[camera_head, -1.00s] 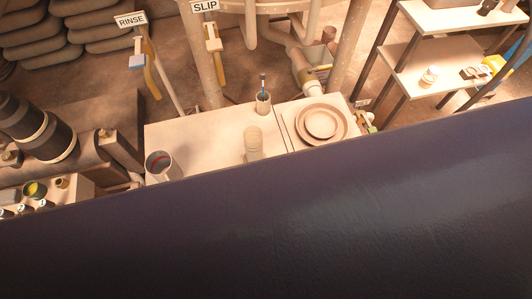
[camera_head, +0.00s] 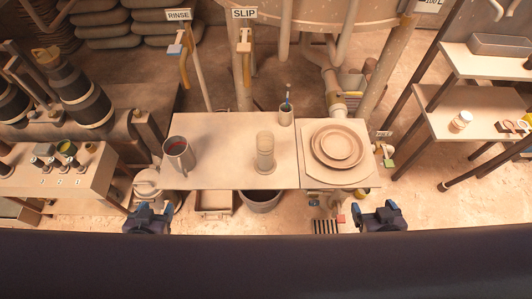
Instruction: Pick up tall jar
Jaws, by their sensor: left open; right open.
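A tall pale ribbed jar (camera_head: 265,150) stands upright near the front edge of the beige worktable (camera_head: 220,140), right of its middle. I take it for the tall jar. My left gripper (camera_head: 152,208) is open and empty in front of the table's left front corner, left of and nearer than the jar. My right gripper (camera_head: 382,209) is open and empty in front of and to the right of the table. Neither gripper touches the jar, and nothing hides it.
A mug with red inside (camera_head: 178,157) stands left of the jar. A small cup with a brush (camera_head: 286,114) stands behind it. A round stacked plate (camera_head: 337,146) sits to the right. A bucket (camera_head: 259,202) is under the table's front edge. Shelves (camera_head: 475,112) stand at right.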

